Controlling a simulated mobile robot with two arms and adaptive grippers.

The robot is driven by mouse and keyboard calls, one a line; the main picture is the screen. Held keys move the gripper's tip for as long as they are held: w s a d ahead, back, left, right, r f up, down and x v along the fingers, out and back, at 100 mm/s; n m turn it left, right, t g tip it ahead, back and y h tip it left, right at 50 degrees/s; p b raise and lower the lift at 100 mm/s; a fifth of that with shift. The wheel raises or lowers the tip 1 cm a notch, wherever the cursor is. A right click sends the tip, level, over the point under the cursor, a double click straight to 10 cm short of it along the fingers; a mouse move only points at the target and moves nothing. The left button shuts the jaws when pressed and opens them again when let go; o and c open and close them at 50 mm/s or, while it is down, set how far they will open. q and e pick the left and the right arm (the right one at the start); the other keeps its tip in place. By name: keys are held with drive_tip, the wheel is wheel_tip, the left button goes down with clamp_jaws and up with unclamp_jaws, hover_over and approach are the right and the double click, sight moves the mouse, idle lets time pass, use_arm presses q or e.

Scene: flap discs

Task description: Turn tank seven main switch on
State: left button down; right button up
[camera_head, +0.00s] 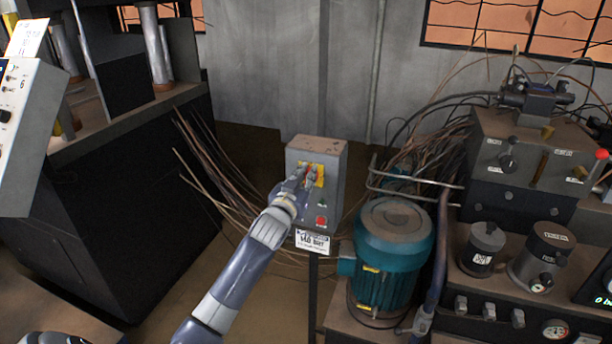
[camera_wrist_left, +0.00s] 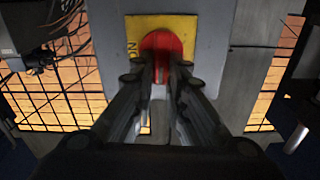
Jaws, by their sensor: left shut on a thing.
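A grey switch box (camera_head: 328,160) stands on a post in the middle of the head view. On its front is a main switch with a yellow plate (camera_head: 319,170) and a red handle. In the left wrist view the red handle (camera_wrist_left: 162,42) sits on the yellow plate (camera_wrist_left: 133,28), which bears the letters "ON" on its left side. My left gripper (camera_head: 305,176) is at the switch. In the wrist view its two fingers (camera_wrist_left: 161,72) are shut on the red handle and hide its lower part. My right gripper does not show.
A red button (camera_head: 321,221) and a small green one are lower on the box, above a white label (camera_head: 312,242). A teal motor (camera_head: 393,240) and a metal pipe frame stand close on the right. A black cabinet (camera_head: 110,190) stands left. Loose cables hang behind the box.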

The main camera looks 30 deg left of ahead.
use_arm(q)
drive_tip(key=m, duration=0.4)
drive_tip(key=d+f+m+p, duration=0.1)
drive_tip(key=m, duration=0.4)
drive_tip(key=m+p, duration=0.1)
drive_tip(key=m, duration=0.3)
drive_tip(key=shift+w+d+f+m, duration=0.2)
drive_tip(key=shift+d+m, duration=0.2)
drive_tip(key=shift+f+m, duration=0.15)
drive_tip(key=shift+m, duration=0.65)
drive_tip(key=shift+f+m, duration=0.15)
drive_tip(key=shift+m, duration=0.65)
drive_tip(key=c, duration=1.6)
unclamp_jaws()
drive_tip(key=shift+s, duration=0.1)
drive_tip(key=v, duration=1.1)
drive_tip(key=shift+s, duration=0.4)
drive_tip(key=shift+f, duration=0.1)
